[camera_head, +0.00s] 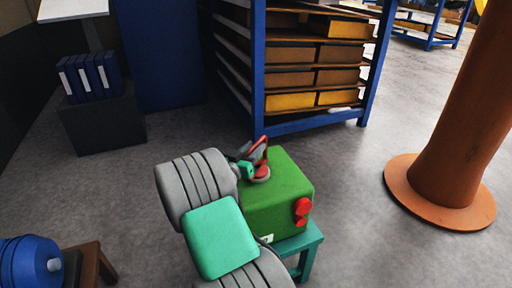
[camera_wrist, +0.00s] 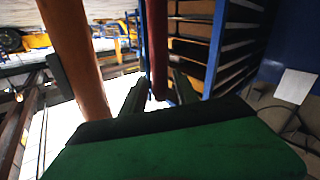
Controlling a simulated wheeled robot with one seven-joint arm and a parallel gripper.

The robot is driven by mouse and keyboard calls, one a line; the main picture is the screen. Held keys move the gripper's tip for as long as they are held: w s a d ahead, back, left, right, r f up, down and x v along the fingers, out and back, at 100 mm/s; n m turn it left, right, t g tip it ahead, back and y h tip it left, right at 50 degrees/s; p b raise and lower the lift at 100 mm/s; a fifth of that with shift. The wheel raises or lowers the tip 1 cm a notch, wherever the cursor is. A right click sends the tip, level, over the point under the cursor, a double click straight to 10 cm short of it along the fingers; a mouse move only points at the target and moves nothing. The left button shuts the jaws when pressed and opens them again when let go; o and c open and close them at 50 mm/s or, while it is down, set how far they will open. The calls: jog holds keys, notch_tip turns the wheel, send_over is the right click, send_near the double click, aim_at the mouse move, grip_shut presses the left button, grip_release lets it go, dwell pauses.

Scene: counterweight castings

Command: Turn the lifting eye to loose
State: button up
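The green casting (camera_head: 280,188) sits on a teal stand (camera_head: 308,243) in the head view. A red lifting eye (camera_head: 264,146) stands tilted above a round base on its top. My gripper (camera_head: 249,158) is at the eye, on its left side in the picture, and partly hides it. In the wrist view my gripper (camera_wrist: 160,92) has its two dark fingers apart. A dark red bar (camera_wrist: 190,55), likely part of the eye, shows at the fingers; I cannot tell whether they touch it.
Red knobs (camera_head: 302,210) stick out of the casting's right side. A blue shelf rack (camera_head: 258,75) with boxes stands behind. An orange column (camera_head: 462,110) rises at right. A dark box with blue binders (camera_head: 88,78) is at left, a blue container (camera_head: 30,262) at lower left. Open floor lies between.

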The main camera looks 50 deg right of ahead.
jog(key=shift+w+d, duration=0.15)
jog(key=shift+d, duration=0.8)
jog(key=shift+c, duration=0.3)
grip_shut()
dwell(0.4)
